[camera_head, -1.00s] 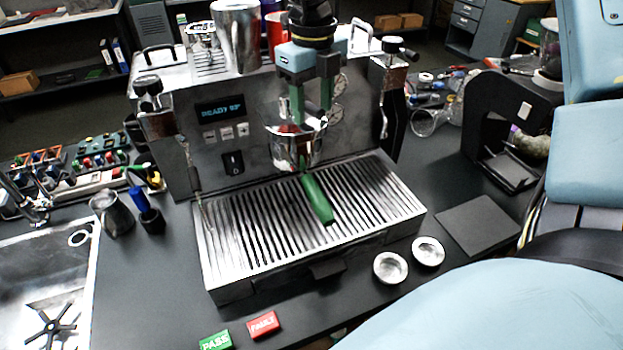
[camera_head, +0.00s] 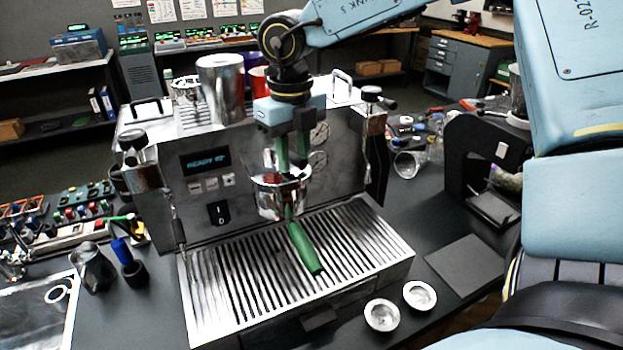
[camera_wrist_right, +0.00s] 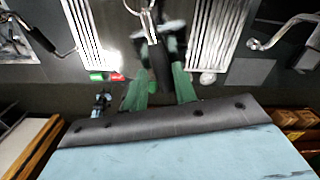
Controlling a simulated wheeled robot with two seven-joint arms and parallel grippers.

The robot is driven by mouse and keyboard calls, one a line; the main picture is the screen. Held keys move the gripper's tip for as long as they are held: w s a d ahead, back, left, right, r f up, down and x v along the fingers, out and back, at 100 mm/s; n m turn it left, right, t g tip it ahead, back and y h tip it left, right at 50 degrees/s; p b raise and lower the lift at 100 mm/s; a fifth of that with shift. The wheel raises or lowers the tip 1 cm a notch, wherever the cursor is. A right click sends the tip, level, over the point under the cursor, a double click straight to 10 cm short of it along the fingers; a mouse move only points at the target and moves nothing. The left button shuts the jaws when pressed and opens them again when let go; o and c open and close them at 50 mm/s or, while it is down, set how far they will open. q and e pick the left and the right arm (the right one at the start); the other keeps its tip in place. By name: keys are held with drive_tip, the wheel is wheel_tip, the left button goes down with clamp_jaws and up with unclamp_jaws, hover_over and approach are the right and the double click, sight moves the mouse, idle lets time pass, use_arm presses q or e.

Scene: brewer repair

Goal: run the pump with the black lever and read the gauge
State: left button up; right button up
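The brewer (camera_head: 350,180) stands on the dark bench, its display lit with "READY". My right gripper (camera_head: 292,155) points down in front of the brewer's group, its two green fingers apart. In the right wrist view a dark lever-like part (camera_wrist_right: 160,66) shows between the green fingers (camera_wrist_right: 160,85); whether they press on it is unclear. A portafilter with a green handle (camera_head: 304,250) sits below the fingers. Two round gauges (camera_head: 319,134) on the brewer's front are partly hidden by my gripper, and their needles cannot be read. My left gripper is not in view.
A slotted drip tray (camera_head: 215,290) lies under the group. Two small metal dishes (camera_head: 382,314) and a dark mat (camera_head: 465,263) lie to the right. A grinder-like black machine (camera_head: 460,150) stands behind the mat. A metal pitcher (camera_head: 93,268) stands at left.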

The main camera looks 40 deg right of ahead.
drive_tip(key=shift+w+a+m, duration=0.2)
drive_tip(key=shift+a+m, duration=0.6)
drive_tip(key=shift+m, duration=0.4)
drive_tip(key=shift+w+a+m, duration=0.2)
drive_tip(key=shift+a+m, duration=0.6)
drive_tip(key=shift+m, duration=0.4)
drive_tip(key=shift+w+a+m, duration=0.3)
drive_tip(key=shift+a+m, duration=0.15)
drive_tip(key=shift+m, duration=0.35)
drive_tip(key=shift+w+a+m, duration=0.25)
drive_tip(key=shift+a+m, duration=0.15)
drive_tip(key=shift+m, duration=0.4)
idle(3.8)
